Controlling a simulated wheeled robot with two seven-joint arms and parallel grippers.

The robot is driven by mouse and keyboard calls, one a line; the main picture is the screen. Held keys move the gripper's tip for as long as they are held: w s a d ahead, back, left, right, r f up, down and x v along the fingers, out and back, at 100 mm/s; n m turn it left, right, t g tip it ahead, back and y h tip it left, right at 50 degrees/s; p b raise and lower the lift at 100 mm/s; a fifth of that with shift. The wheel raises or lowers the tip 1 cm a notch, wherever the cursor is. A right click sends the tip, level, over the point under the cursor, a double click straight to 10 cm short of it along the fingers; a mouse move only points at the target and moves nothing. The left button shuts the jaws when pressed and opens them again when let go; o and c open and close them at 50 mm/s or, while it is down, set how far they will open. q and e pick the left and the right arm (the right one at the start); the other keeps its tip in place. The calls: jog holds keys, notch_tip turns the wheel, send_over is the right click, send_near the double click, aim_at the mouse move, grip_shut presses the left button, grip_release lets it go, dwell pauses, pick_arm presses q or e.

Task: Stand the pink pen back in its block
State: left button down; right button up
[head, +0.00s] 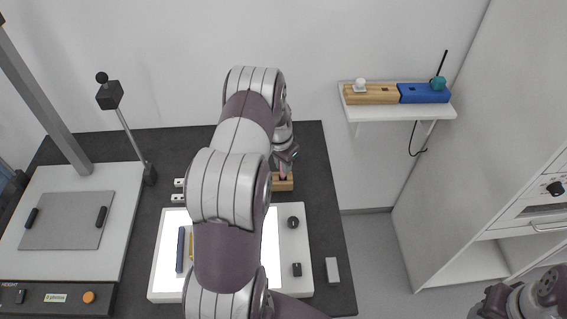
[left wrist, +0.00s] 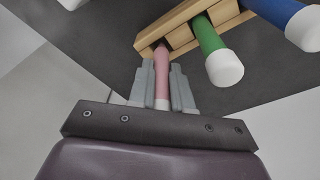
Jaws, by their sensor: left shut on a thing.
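The pink pen (left wrist: 175,85) is between the fingers of my left gripper (left wrist: 163,88), which is shut on it. Its white end is toward the palm in the left wrist view. Its far end meets the wooden block (left wrist: 150,38); I cannot tell how deep it sits in a hole. A green pen (left wrist: 208,38) and a blue pen (left wrist: 285,15), both white-ended, stand out of the block. In the head view my left gripper (head: 285,158) is just above the block (head: 283,183), mostly behind my arm. My right gripper is not in view.
A lit panel (head: 297,250) with dark knobs lies in front of the block, partly hidden by my arm. A stand with a grey plate (head: 68,222) is at left. A wall shelf (head: 398,112) holds a wooden and a blue block. A cabinet (head: 480,150) stands at right.

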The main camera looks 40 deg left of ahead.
pick_arm(q)
jog(key=shift+f+b, duration=0.6)
jog(key=shift+f, duration=0.2)
jog(key=shift+c, duration=2.1)
grip_release()
jog(key=shift+r, duration=0.1)
jog(key=shift+r+p, duration=2.7)
jog(key=shift+r, duration=0.8)
